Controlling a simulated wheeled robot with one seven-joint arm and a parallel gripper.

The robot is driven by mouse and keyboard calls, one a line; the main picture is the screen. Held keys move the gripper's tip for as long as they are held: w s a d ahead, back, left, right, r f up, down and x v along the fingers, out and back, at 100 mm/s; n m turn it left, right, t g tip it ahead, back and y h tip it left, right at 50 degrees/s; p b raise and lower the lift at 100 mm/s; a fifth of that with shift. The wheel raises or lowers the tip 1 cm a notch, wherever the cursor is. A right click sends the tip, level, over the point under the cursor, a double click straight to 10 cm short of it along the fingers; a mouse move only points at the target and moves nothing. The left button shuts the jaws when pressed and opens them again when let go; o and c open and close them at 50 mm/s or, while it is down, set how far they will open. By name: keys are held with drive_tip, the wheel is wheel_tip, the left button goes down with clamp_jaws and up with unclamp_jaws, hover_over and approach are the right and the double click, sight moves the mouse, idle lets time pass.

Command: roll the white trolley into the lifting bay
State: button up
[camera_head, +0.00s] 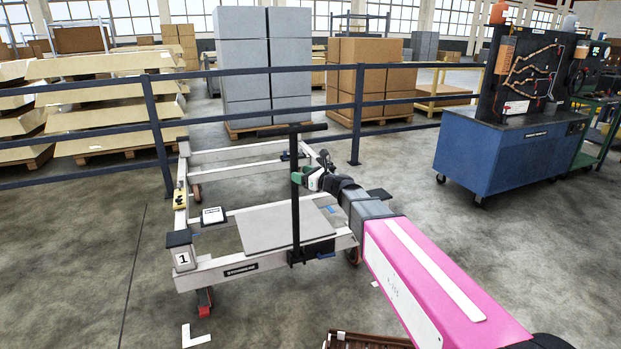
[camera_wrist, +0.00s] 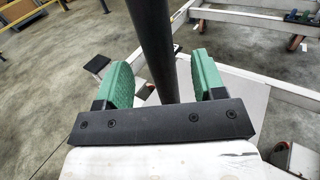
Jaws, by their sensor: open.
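The white trolley (camera_head: 230,265) stands on the floor in the middle of the head view, a low open frame with a grey plate (camera_head: 270,228) and a "1" label at its near left corner. Its black upright handle post (camera_head: 295,215) rises from the near end to a crossbar (camera_head: 300,129); the post also shows in the wrist view (camera_wrist: 152,35). My gripper (camera_head: 305,178) is at the post, partway up. In the wrist view its green fingers (camera_wrist: 163,78) are apart, one on each side of the post, with gaps visible. I cannot make out which area is the lifting bay.
A dark blue railing (camera_head: 262,115) runs behind the trolley. A blue tool bench (camera_head: 505,155) stands at the right. White corner tape (camera_head: 195,336) lies on the near floor, and a brown object (camera_head: 365,341) is at the bottom edge. The floor at left is open.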

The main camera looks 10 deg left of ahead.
drive_tip(key=x, duration=0.5)
drive_tip(key=shift+w+a, duration=0.1)
drive_tip(key=shift+a, duration=0.25)
clamp_jaws()
